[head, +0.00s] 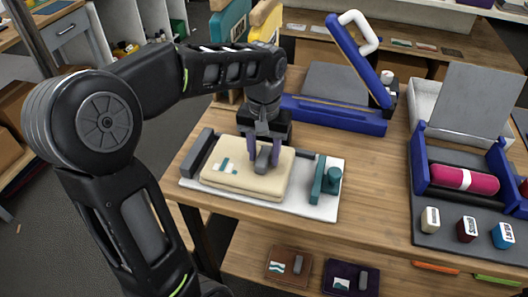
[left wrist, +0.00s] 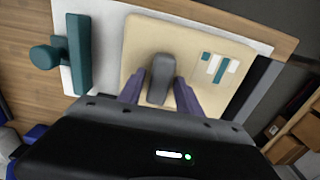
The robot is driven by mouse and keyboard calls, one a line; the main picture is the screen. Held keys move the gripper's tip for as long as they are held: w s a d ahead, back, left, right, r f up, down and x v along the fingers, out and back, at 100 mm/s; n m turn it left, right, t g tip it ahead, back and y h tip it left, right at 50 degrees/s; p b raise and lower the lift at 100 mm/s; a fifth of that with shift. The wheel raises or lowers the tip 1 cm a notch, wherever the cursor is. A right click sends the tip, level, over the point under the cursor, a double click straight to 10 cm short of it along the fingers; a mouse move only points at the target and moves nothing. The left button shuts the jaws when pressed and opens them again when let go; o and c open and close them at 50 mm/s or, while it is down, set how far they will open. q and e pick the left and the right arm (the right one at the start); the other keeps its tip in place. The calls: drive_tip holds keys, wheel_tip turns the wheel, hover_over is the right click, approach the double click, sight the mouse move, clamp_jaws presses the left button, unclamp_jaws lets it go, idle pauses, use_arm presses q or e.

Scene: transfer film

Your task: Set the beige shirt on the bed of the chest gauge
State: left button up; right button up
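The folded beige shirt (head: 225,178) has a teal and white chest print and a grey grip tab (head: 263,160). It lies flat on the white bed (head: 317,206) of the chest gauge, between a dark grey jaw (head: 199,152) and a teal jaw with a knob (head: 327,178). My left gripper (head: 262,157) points down over the shirt, its purple fingers on either side of the tab. In the left wrist view the shirt (left wrist: 205,40) and tab (left wrist: 160,78) show, with a small gap beside the tab; the fingers look apart. My right gripper is out of view.
A blue press (head: 335,115) with a raised lid stands behind the gauge. To the right is a blue holder with a pink roll (head: 464,179) and several small bottles (head: 467,229). Brown (head: 290,265) and purple (head: 351,279) folded shirts lie on the lower shelf. Bare wood lies right of the gauge.

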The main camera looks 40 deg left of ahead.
use_arm(q)
drive_tip(key=shift+o, duration=0.9)
wheel_tip(320, 180, up, 8)
drive_tip(key=shift+f, duration=0.1)
